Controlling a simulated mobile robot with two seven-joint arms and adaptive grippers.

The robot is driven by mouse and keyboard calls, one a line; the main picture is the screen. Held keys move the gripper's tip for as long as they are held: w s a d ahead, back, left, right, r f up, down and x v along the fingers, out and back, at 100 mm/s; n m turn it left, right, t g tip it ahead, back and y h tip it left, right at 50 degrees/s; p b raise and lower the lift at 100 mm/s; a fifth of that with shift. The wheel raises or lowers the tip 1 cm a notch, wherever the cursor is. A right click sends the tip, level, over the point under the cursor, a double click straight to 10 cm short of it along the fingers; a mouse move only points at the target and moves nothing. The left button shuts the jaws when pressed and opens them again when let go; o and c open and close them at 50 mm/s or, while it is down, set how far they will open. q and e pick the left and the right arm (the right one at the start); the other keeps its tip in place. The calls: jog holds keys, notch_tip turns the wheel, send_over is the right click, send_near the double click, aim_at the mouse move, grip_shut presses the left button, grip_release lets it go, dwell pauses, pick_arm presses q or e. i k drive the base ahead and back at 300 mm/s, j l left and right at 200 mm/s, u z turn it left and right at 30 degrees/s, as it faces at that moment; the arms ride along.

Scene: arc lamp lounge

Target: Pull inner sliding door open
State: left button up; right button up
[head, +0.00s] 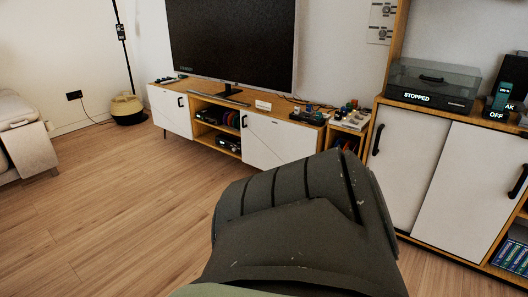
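A wooden cabinet (377,101) at the right of the head view has two white sliding doors side by side. The left door (408,160) has a black bar handle (378,140) near its left edge. The right door (470,185) has a black bar handle (518,181) near its right edge. The doors meet at a slanting seam and cover most of the front. I cannot clearly tell which one is the inner door. The lower left of the cabinet is hidden behind a large dark grey shape. Neither of my grippers is in view.
The large dark grey ribbed shape (300,220), which I cannot identify, fills the lower middle close to me. A low TV stand (280,141) stands along the wall under a television (233,45). A turntable (432,85) sits on the cabinet. Wooden floor (110,220) is clear at left.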

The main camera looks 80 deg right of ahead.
aim_at(407, 147)
jog(key=z, duration=3.5)
jog(key=i+l, duration=0.1)
jog(key=i+z, duration=0.05)
